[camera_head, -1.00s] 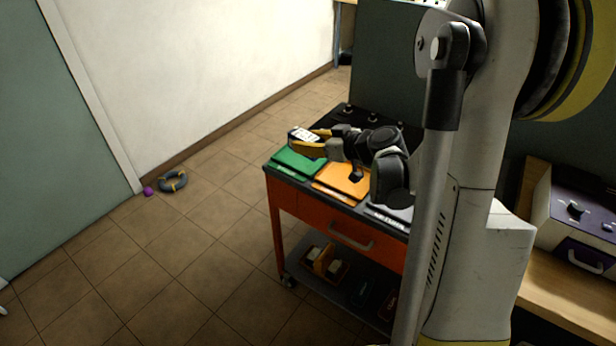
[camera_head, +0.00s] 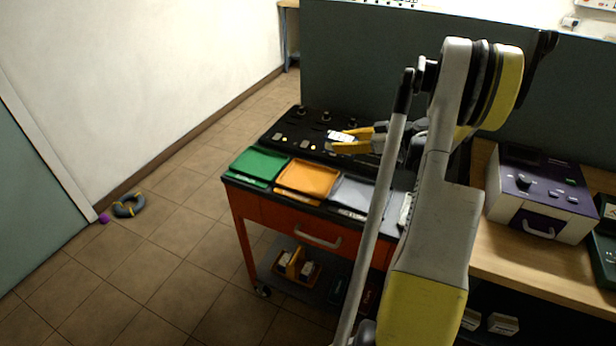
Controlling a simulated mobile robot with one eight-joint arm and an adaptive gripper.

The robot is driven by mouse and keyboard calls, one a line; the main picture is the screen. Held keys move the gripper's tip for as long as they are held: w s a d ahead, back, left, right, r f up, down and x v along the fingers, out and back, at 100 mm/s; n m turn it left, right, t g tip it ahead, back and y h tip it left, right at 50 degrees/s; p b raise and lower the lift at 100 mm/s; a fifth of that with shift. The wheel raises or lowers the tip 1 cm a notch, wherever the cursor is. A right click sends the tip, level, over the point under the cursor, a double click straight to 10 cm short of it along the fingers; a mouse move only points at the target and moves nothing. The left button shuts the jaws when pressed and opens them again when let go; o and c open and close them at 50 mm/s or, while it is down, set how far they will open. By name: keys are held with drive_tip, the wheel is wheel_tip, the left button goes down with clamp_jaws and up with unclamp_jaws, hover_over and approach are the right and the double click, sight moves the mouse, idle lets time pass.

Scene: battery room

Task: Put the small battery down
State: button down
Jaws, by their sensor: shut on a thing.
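My gripper (camera_head: 346,141) has yellow fingers and is shut on the small battery (camera_head: 340,136), a small block with a white label face. I hold it over the black panel at the back of the orange cart, behind the trays. I cannot tell whether the battery touches anything below it. Green (camera_head: 258,166), orange (camera_head: 308,178) and grey (camera_head: 358,194) trays lie in a row along the front of the cart top. They look empty, though my arm covers part of the area right of the grey tray.
The black panel (camera_head: 287,142) carries several knobs and small lights. The orange cart (camera_head: 285,219) has a lower shelf with an orange bin (camera_head: 296,266). A purple-and-white device (camera_head: 541,192) stands on the wooden bench at right.

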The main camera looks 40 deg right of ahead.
drive_tip(key=b, duration=0.3)
hover_over(308, 180)
wheel_tip(308, 180, down, 6)
drive_tip(key=shift+w+d+f, duration=0.1)
drive_tip(key=shift+f+b, duration=1)
drive_tip(key=shift+f, duration=0.85)
drive_tip(key=shift+f, duration=0.2)
drive_tip(key=c, duration=1.1)
unclamp_jaws()
drive_tip(key=shift+o, duration=0.6)
drive_tip(key=shift+r, duration=0.1)
